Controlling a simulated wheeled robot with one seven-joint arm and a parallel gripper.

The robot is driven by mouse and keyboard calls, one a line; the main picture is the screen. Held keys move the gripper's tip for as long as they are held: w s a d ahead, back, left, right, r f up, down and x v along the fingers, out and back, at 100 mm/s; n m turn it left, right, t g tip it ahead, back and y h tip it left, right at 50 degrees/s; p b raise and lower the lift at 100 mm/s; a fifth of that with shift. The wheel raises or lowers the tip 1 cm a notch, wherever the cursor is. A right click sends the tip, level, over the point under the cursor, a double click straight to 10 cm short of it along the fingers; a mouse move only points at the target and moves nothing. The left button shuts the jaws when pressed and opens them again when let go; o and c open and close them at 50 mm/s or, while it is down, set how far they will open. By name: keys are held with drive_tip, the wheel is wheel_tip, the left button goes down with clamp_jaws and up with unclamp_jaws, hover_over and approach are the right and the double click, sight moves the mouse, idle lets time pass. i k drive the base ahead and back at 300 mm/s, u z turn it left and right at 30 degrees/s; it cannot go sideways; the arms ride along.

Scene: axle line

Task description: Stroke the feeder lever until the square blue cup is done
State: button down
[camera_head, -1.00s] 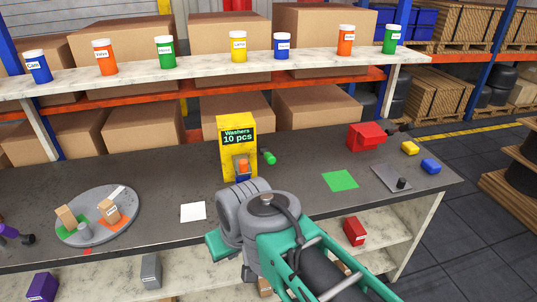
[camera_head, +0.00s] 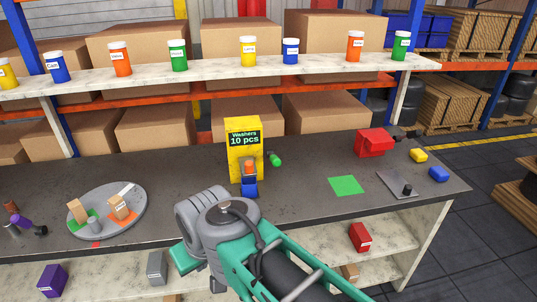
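The feeder (camera_head: 243,150) is a yellow upright box on the dark bench, labelled "Washers 10 pcs". Its green-knobbed lever (camera_head: 275,160) sticks out from its right side. An orange part (camera_head: 249,168) shows in its front opening. The square blue cup (camera_head: 249,188) stands at the foot of the feeder, under the opening. What is inside the cup cannot be made out. My grey and green arm crosses the lower middle of the view, in front of the feeder. My gripper's fingers do not show.
A grey round tray (camera_head: 75,228) with small blocks lies at left. A green square (camera_head: 346,185), a grey plate (camera_head: 399,183), a red box-like device (camera_head: 372,142) and yellow and blue blocks are at right. Labelled jars line the shelf (camera_head: 215,72) above.

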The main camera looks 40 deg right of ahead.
sight(276, 162)
drive_tip(key=z, duration=0.15)
drive_tip(key=i, duration=1.05)
drive_tip(key=z, duration=0.25)
